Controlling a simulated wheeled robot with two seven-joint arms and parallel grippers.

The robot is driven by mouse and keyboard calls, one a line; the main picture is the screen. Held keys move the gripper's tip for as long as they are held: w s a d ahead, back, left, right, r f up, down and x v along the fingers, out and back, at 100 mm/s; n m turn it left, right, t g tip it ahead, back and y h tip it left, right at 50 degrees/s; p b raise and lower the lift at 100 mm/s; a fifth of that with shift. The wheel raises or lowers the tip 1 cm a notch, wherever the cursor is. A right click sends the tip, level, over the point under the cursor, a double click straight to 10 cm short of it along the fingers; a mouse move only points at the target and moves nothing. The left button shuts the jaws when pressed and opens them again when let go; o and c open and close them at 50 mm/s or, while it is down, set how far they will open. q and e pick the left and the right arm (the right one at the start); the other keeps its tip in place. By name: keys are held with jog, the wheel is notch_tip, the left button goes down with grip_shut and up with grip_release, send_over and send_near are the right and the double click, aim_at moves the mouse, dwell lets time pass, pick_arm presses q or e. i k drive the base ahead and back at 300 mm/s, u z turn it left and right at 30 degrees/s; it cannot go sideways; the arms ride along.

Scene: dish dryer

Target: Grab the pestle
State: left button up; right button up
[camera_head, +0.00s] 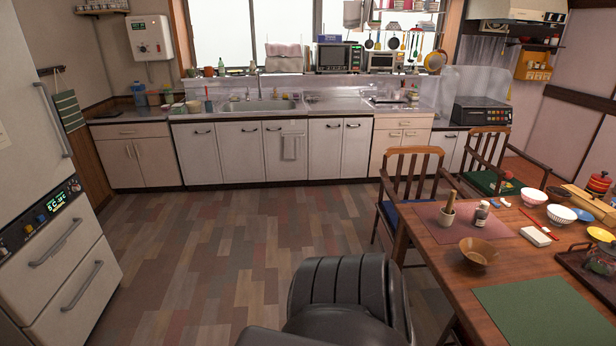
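The wooden pestle (451,201) stands in a small pale mortar (446,218) on the dining table at the right. Its upper part sticks up out of the mortar, tilted slightly, and its lower end is hidden inside. The mortar rests on a dark reddish placemat (462,236). Neither of my grippers shows in the head view.
A small bottle (481,214) stands close right of the mortar, and a brown bowl (478,251) lies nearer. Bowls and a white box (535,236) fill the table's right side. Chairs (411,175) stand behind the table. The floor (230,250) at left is clear.

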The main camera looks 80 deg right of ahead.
aim_at(452, 195)
jog(key=z, duration=4.4)
